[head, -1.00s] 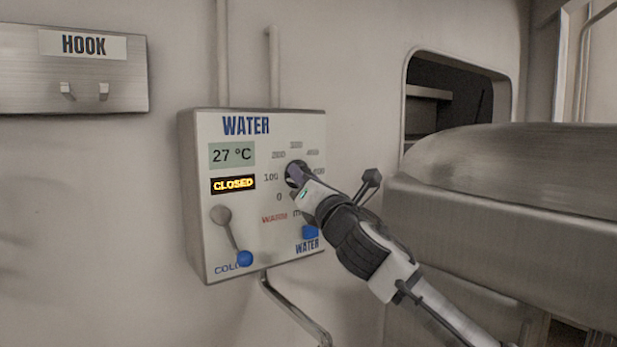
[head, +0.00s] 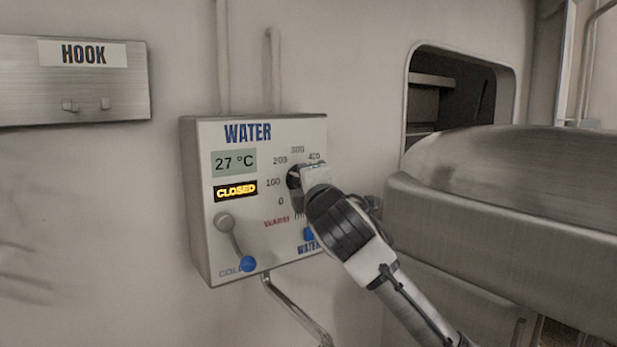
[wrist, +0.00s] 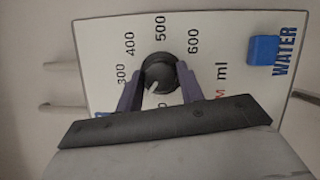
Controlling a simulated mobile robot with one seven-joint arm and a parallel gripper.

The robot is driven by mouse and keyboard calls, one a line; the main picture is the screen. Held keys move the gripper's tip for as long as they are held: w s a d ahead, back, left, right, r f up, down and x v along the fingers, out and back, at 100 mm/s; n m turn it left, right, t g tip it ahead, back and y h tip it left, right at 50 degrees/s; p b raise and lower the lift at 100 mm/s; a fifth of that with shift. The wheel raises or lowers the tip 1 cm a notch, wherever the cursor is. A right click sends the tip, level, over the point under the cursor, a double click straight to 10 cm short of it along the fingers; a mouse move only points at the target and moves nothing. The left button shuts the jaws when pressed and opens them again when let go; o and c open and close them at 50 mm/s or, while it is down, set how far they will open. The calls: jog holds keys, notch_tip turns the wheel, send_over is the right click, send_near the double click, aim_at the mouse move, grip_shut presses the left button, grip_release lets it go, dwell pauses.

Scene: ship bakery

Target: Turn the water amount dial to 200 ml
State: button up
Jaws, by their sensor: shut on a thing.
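The water amount dial (head: 293,177) is a dark round knob on the upper right of the white water panel (head: 240,205), partly hidden by my gripper in the head view. In the wrist view the dial (wrist: 160,72) sits between the two purple fingers of my gripper (wrist: 158,90), which is shut on it. A small white mark on the dial points to the lower left there, on the low-number side of 300. The 200 label (head: 280,160) shows in the head view. It seems hidden by a finger in the wrist view, so the exact setting cannot be told.
The panel's display reads 27 °C (head: 234,163) and a sign reads CLOSED (head: 235,190). A blue-knobbed lever (head: 246,263) points to COLD. A blue WATER button (wrist: 263,49) is beside the dial. A metal machine (head: 500,190) stands to the right.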

jog(key=shift+a+r+m+g+p, duration=0.1)
jog(key=shift+r+m+g+p, duration=0.25)
jog(key=shift+m, duration=0.55)
jog(key=o, duration=1)
jog(key=shift+f, duration=0.1)
jog(key=shift+c, duration=0.2)
jog(key=shift+w+a+f, duration=0.1)
jog(key=shift+f, duration=0.1)
jog(key=b+v, duration=0.4)
jog(key=v, duration=0.9)
jog(key=shift+s, duration=0.35)
